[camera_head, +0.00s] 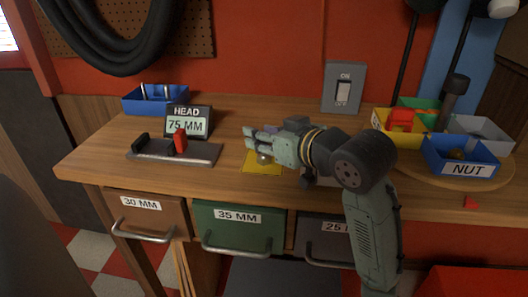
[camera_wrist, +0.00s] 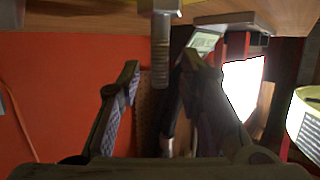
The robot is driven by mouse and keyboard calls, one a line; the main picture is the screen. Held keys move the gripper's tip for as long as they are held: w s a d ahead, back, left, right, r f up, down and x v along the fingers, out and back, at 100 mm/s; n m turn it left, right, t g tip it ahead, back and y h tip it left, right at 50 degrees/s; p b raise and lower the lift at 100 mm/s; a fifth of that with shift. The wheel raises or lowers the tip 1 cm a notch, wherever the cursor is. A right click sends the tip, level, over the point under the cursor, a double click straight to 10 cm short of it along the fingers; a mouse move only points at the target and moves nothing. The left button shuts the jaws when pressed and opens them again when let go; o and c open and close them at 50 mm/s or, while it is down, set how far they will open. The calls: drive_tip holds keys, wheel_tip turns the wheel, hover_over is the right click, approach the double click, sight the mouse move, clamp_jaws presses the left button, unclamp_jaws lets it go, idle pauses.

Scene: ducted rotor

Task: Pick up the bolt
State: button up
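The bolt (camera_wrist: 161,55) is a grey metal hex bolt. In the wrist view, which looks upside down, its head is against the wooden table at the top and its threaded shank points away from the table. My gripper (camera_wrist: 161,64) is open, with one finger on each side of the bolt in the picture and a visible gap at both sides. I cannot tell how far ahead of the fingertips it is. In the head view my gripper (camera_head: 250,135) is low over a yellow mat (camera_head: 253,168); a small metallic shape (camera_head: 263,158) shows beneath it, partly hidden.
A gauge block with a red slider (camera_head: 181,142) and a 75 MM display (camera_head: 188,122) stand left. A blue bin (camera_head: 155,101) is behind. Coloured bins, including a NUT bin (camera_head: 466,169), sit on a round tray at right. Labelled drawers are below the table edge.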

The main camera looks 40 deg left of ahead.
clamp_jaws()
drive_tip(key=shift+r, duration=0.15)
idle(0.5)
